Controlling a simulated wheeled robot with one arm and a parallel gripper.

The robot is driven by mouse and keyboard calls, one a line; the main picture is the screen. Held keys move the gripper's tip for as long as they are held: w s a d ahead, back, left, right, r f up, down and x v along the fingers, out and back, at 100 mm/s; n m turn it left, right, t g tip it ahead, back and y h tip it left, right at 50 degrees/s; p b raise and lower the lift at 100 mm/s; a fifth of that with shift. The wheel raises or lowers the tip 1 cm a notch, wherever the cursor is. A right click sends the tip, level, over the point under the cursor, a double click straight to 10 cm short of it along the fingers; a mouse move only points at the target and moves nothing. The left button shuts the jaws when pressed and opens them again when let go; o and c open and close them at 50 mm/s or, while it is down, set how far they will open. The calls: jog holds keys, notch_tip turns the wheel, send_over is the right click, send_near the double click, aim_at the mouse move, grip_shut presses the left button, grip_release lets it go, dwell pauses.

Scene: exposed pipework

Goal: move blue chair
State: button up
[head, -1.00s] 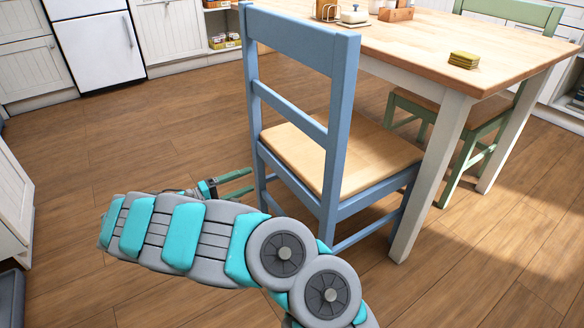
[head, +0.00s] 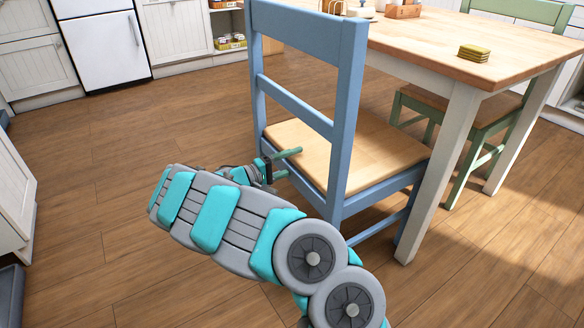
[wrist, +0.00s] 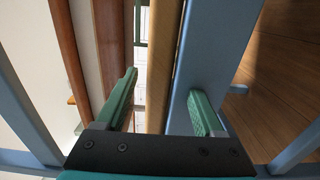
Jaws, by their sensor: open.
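The blue chair (head: 346,110) stands upright at the table's near left side, its back toward me and its pale wooden seat (head: 385,150) toward the table. My gripper (head: 292,162) is open at the rear of the seat, below the back's middle slat. In the wrist view, my gripper (wrist: 163,92) has its left finger on the seat-top side and its right finger in front of the blue seat rail (wrist: 215,50). The seat's wooden edge (wrist: 163,70) shows between them. I cannot tell whether either finger touches the chair. The chair's lower near legs are partly hidden by my arm.
The wooden table (head: 420,40) with white legs stands right of the blue chair, with a small green stack (head: 474,52) on it. A green chair (head: 480,115) is at its far side. The floor (head: 150,130) at left is clear, up to white cabinets (head: 175,30).

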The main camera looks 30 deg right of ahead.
jog(key=shift+d+r, duration=0.1)
jog(key=shift+d, duration=0.3)
jog(key=shift+c, duration=0.3)
grip_shut()
dwell(0.9)
